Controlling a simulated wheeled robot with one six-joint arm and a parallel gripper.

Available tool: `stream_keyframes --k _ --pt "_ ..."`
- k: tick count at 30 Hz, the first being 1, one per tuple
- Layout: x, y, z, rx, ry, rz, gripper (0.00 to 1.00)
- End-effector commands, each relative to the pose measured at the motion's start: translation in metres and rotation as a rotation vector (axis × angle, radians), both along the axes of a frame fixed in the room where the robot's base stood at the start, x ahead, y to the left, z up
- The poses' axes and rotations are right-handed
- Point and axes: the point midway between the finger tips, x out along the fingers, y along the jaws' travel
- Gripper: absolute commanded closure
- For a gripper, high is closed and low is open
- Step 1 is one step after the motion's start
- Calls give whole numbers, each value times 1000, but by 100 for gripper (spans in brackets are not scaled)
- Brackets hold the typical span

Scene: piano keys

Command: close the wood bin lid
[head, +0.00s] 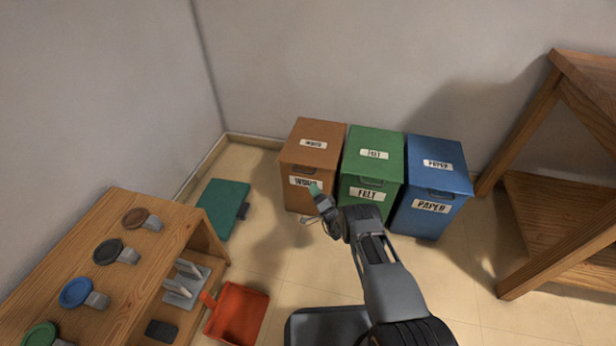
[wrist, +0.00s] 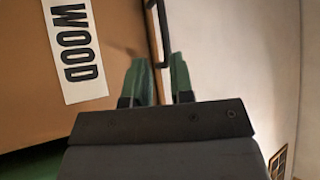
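The brown wood bin (head: 300,199) stands against the back wall, left of the green bin. Its lid (head: 325,131) looks down flat on the bin, level with the neighbouring lids; any small gap at its front edge is hard to make out. My gripper (head: 316,188) is in front of the bin's front face, beside its WOOD label. In the wrist view the green fingertips (wrist: 160,78) stand apart with a gap between them and nothing clearly held. The WOOD label (wrist: 75,45) and a dark handle (wrist: 160,32) at the lid edge lie just beyond them; contact cannot be told.
The green felt bin (head: 371,191) and blue paper bin (head: 430,208) stand close on the right. A wooden shelf unit (head: 120,210), teal board (head: 222,203) and red dustpan (head: 238,315) are on the left. A wooden table (head: 560,215) is at right.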

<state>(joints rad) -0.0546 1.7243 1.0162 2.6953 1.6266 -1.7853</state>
Motion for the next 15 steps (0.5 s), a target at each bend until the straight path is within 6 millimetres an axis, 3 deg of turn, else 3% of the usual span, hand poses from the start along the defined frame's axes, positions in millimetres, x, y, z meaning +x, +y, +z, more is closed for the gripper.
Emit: stream_keyframes --k 6,15 --pt "-29 -17 -14 0 1 0 78" --pt "-46 -27 -23 0 -1 2 78"
